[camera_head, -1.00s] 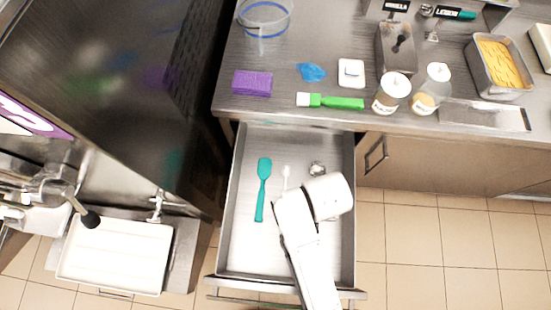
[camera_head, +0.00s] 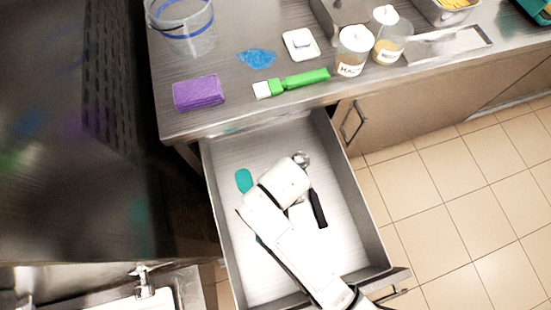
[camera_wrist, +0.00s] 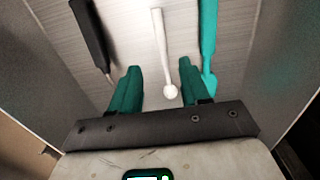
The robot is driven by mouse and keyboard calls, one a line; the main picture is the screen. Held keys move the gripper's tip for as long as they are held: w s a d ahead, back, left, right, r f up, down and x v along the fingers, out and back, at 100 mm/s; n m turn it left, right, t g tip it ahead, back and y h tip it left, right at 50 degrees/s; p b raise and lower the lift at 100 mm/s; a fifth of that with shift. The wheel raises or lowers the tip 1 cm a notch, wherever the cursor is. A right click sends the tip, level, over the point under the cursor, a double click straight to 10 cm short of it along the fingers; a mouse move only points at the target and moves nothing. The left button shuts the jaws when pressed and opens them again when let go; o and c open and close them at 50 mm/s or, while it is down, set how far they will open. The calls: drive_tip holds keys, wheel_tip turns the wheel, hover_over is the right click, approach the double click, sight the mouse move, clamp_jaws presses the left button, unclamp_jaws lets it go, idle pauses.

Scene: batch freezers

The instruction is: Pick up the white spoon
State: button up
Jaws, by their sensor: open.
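The white spoon (camera_wrist: 160,40) lies in the open drawer (camera_head: 365,235). In the wrist view its thin handle runs down the picture to a small rounded end. My gripper (camera_wrist: 159,68) is open, its teal fingers on either side of the spoon's lower part, with nothing held. I cannot tell how far above the drawer floor the fingers are. In the head view my white arm hides the spoon and the fingers.
A teal spatula (camera_wrist: 208,35) lies right of the spoon; its head shows in the head view (camera_head: 244,181). A black-handled tool (camera_wrist: 90,32) lies to the left. Drawer walls enclose them. The counter above holds a purple sponge (camera_head: 198,93), a green-handled brush (camera_head: 304,80) and jars (camera_head: 353,52).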

wheel_tip(320, 180, down, 10)
drive_tip(key=shift+a+f, duration=0.1)
idle(0.5)
drive_tip(key=shift+c, duration=0.4)
clamp_jaws()
